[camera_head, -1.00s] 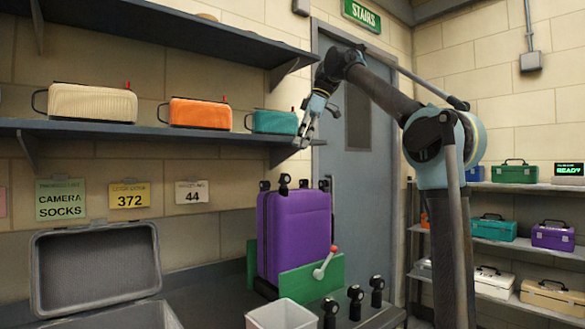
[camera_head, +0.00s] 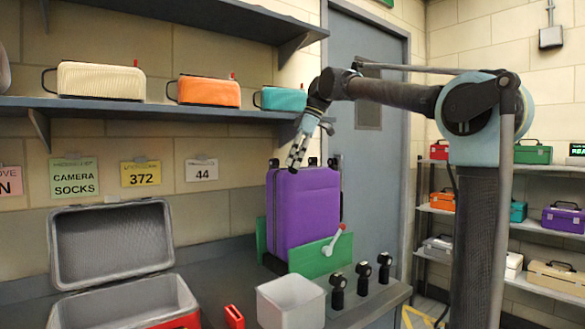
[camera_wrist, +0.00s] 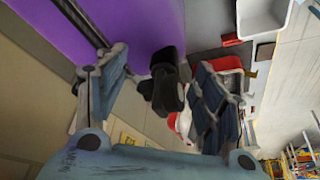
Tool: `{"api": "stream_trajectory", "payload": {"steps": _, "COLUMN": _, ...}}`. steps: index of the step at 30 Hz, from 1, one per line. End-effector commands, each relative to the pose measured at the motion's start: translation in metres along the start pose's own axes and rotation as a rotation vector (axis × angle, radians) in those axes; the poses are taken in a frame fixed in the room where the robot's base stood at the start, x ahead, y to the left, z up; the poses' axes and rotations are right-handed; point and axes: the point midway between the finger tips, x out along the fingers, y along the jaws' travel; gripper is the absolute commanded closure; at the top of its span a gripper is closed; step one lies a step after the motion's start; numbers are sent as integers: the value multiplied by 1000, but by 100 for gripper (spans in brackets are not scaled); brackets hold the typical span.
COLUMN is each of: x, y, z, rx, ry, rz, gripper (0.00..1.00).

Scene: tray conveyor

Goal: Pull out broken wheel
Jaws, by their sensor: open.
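A purple suitcase (camera_head: 305,205) stands wheels-up in a green clamp (camera_head: 325,258) on the bench. A lever with a pale handle (camera_head: 334,240) is on the clamp's front. Small black wheels (camera_head: 333,163) are on the suitcase's top, one near the left corner (camera_head: 273,163). My gripper (camera_head: 296,163) is open at the top edge, hiding one wheel in the head view. In the wrist view a black wheel (camera_wrist: 165,88) lies between the spread fingers, beside the purple shell (camera_wrist: 145,25). I cannot tell whether the fingers touch it, or see which wheel is broken.
Three black wheels (camera_head: 363,274) stand on the bench's right, near a white bin (camera_head: 290,303). A red object (camera_head: 234,317) and an open grey case (camera_head: 110,245) are left. A shelf (camera_head: 150,108) with coloured cases overhangs the bench, close to my gripper.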

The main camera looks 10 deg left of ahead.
Motion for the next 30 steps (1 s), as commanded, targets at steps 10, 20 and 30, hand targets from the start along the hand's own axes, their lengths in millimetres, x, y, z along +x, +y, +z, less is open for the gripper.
{"api": "stream_trajectory", "payload": {"steps": 10, "x": 19, "y": 0, "z": 0, "rx": 0, "ry": 0, "rz": 0, "gripper": 38}}
{"api": "stream_trajectory", "payload": {"steps": 20, "x": 19, "y": 0, "z": 0, "rx": 0, "ry": 0, "rz": 0, "gripper": 65}}
{"api": "stream_trajectory", "payload": {"steps": 30, "x": 19, "y": 0, "z": 0, "rx": 1, "ry": 0, "rz": 0, "gripper": 88}}
